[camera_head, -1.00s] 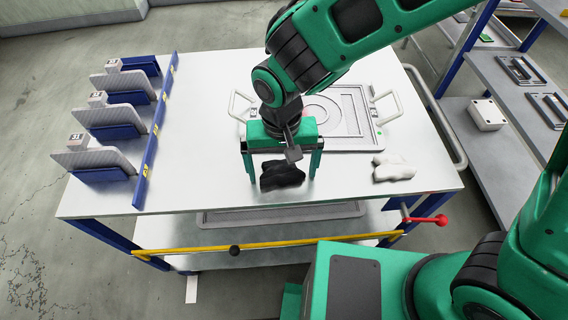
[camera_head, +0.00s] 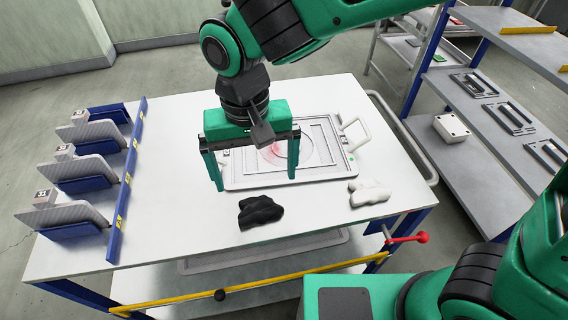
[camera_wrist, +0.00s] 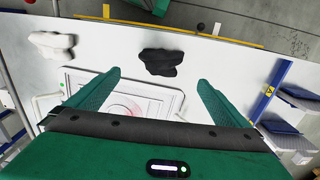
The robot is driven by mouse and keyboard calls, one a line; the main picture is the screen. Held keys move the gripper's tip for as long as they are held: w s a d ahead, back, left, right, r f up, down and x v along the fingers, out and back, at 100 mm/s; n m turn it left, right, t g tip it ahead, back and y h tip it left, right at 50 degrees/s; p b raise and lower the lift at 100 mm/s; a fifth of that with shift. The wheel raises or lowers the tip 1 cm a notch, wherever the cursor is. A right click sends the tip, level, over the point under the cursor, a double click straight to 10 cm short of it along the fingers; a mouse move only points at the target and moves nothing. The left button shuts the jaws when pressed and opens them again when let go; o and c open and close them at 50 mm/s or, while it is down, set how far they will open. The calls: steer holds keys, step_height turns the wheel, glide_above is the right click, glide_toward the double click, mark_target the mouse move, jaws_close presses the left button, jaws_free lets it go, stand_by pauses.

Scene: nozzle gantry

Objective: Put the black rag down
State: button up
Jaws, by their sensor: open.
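The black rag (camera_head: 260,212) lies crumpled on the white table top near its front edge. It also shows in the wrist view (camera_wrist: 160,62), beyond and between my fingertips, with nothing gripping it. My gripper (camera_head: 255,180) is open and empty, raised above the table behind the rag. Its two green fingers (camera_wrist: 158,78) are spread wide in the wrist view.
A white rag (camera_head: 369,192) lies to the right of the black one. A grey tray with handles (camera_head: 335,170) lies behind. A blue rack (camera_head: 128,185) with several plates stands at the left. A red-handled lever (camera_head: 421,237) sticks out at the table's right front.

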steer(key=w+d+r+m, duration=0.15)
steer(key=w+d, duration=0.25)
steer(key=d, duration=0.9)
steer(key=w+d+r+m, duration=0.1)
steer(key=w+d+m, duration=0.25)
steer(key=d, duration=0.95)
steer(key=s+d+m, duration=0.2)
steer(key=s+d, duration=0.5)
steer(key=d, duration=0.3)
steer(key=s+d+m, duration=0.2)
steer(key=s+d, duration=0.5)
steer(key=d, duration=0.4)
steer(key=shift+f, duration=0.4)
steer(key=shift+w+f, duration=0.25)
steer(key=shift+w, duration=0.3)
